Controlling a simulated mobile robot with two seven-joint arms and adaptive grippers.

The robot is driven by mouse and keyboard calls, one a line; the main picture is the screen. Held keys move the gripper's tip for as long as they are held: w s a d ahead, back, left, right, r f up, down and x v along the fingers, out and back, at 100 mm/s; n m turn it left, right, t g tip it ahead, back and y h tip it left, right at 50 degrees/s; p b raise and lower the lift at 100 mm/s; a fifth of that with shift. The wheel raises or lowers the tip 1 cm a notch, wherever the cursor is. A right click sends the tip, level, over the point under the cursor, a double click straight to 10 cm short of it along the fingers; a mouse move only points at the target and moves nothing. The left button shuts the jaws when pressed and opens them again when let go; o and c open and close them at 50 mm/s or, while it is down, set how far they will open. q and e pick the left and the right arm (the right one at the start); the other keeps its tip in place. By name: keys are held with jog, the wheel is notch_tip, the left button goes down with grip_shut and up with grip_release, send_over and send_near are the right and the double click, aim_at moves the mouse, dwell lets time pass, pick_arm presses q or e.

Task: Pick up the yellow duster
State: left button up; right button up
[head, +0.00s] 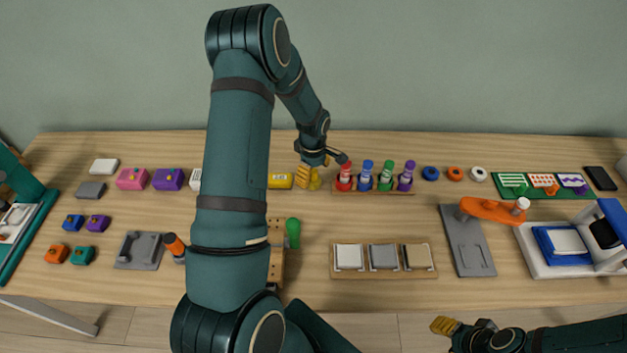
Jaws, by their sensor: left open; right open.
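A small bright yellow object (316,179), which looks like the yellow duster, stands near the back of the table, just left of the rack of coloured bottles. It is partly hidden by my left gripper (318,170), so its full shape cannot be told. My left gripper is open, with its fingers spread at this object. I cannot tell whether they touch it. My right gripper (446,326) is open and empty, in front of the table's front edge at lower right.
Close left of the yellow object lies a yellow block (280,181). On its right, a wooden rack (375,192) holds several coloured bottles. A tray with three pads (383,274) lies in front. My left arm hides part of the table. Bare wood lies between rack and tray.

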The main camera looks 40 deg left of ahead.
aim_at(313, 179)
pick_arm(q)
notch_tip(313, 179, down, 4)
jog(key=shift+w+r, duration=0.1)
jog(key=shift+r, duration=0.05)
jog(key=c, duration=1.2)
jog(key=shift+r, duration=0.1)
notch_tip(313, 179, up, 10)
jog(key=shift+p, duration=0.5)
